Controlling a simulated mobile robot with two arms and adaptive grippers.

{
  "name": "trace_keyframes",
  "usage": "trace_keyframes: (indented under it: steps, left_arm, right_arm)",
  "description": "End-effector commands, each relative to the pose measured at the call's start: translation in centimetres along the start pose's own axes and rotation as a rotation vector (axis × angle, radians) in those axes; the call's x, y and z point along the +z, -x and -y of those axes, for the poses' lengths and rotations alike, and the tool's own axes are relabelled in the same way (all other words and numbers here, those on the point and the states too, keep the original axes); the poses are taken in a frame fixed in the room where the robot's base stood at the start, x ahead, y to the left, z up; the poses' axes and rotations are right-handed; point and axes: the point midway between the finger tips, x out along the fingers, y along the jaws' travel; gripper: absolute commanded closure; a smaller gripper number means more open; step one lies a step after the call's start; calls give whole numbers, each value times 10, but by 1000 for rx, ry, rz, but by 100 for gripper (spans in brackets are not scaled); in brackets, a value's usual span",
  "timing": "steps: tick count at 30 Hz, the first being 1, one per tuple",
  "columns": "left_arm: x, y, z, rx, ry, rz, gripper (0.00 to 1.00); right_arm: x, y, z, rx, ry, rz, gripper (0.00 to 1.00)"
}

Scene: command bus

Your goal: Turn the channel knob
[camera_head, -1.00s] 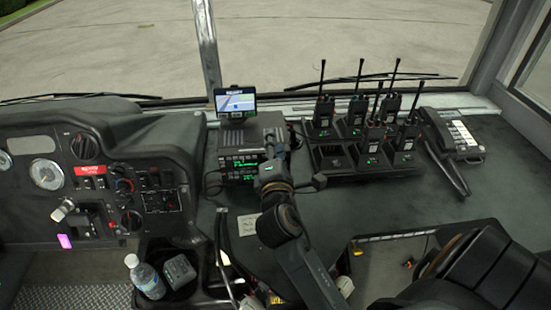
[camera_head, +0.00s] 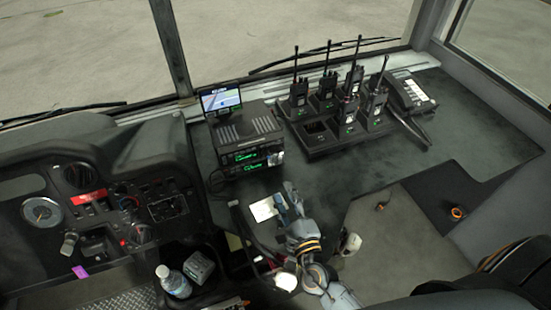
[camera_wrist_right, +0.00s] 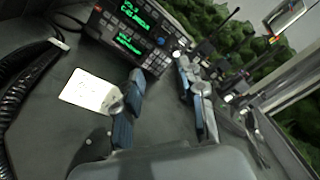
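The radio unit with two green displays (camera_head: 250,158) stands on the dash in the head view, under a small screen. In the right wrist view its front panel (camera_wrist_right: 135,28) is at the top, tilted, with small knobs and buttons. My left gripper is not in view.
A white note (camera_head: 264,208) lies beside my right gripper. A charger rack (camera_head: 318,146) with several handheld radios stands right of the radio, then a phone handset (camera_head: 411,97). A bottle (camera_head: 173,281) is at lower left. The dash between radio and gripper is mostly clear.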

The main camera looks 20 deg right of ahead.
Motion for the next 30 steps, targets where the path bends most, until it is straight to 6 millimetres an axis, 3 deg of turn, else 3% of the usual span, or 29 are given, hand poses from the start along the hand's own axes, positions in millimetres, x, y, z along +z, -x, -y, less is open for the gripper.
trace_keyframes:
  steps: [5,16,22,30]
  left_arm:
    - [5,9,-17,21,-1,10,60]
    - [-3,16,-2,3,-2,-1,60]
    - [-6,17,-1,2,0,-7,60]
    - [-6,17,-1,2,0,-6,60]
  right_arm:
    - [2,-37,4,-6,-5,1,60]
    - [1,-108,3,-6,-7,-1,60]
    - [0,-123,2,-4,-6,-1,60]
    - [0,-125,2,-4,-7,-1,60]
